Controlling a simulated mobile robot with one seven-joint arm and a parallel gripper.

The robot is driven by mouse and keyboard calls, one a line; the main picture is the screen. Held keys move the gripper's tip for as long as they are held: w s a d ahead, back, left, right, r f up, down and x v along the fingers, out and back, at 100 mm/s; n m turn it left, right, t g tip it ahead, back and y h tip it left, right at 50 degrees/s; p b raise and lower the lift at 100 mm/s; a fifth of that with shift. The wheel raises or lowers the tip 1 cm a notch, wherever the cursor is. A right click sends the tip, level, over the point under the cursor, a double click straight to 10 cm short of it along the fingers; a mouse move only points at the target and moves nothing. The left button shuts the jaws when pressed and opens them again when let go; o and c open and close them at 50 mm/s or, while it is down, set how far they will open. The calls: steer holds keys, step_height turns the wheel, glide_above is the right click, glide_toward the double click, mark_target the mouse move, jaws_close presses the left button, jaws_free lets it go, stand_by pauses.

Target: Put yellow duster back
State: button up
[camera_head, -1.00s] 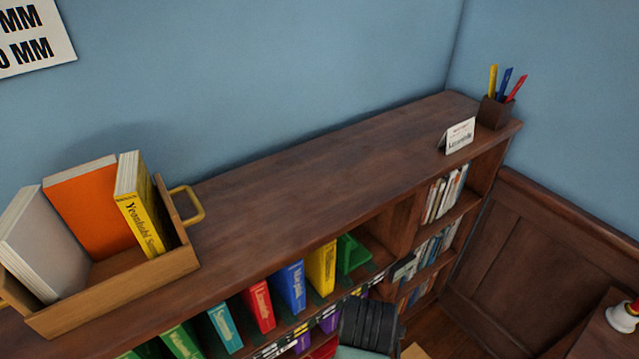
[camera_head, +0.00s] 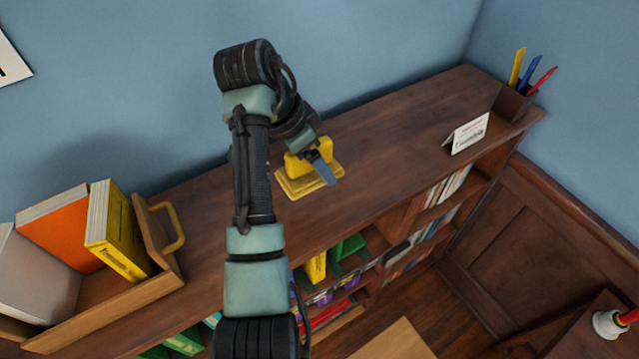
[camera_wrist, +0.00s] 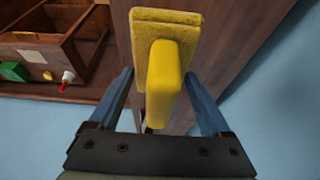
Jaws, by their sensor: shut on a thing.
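The yellow duster (camera_head: 296,186) has a flat pad and a raised block handle. It is at the top of the dark wood bookcase (camera_head: 390,125), right of the wooden book tray; I cannot tell whether its pad touches the surface. My gripper (camera_head: 318,168) is at the handle, with one blue finger showing on the near side. In the wrist view, the duster (camera_wrist: 165,75) lies between the two blue fingers of my gripper (camera_wrist: 160,85), which is shut on its handle. The pad extends beyond the fingertips.
The wooden tray (camera_head: 115,305) with several books stands at left. A small white card (camera_head: 470,133) and a pen holder (camera_head: 513,104) stand at the right end. Bare bookcase top lies between the duster and card. A bell (camera_head: 607,323) is at lower right.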

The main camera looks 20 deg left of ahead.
steer(key=p, duration=0.2)
glide_above(321, 203)
steer(key=s, duration=0.1)
steer(key=f, duration=0.3)
steer(key=a+f, duration=0.1)
steer(key=f, duration=0.1)
steer(key=shift+s, duration=0.15)
step_height(321, 203, down, 4)
steer(key=shift+r+p, duration=0.1)
steer(key=shift+p, duration=0.6)
steer(key=shift+f, duration=0.3)
steer(key=shift+f, duration=0.1)
steer(key=o, duration=1)
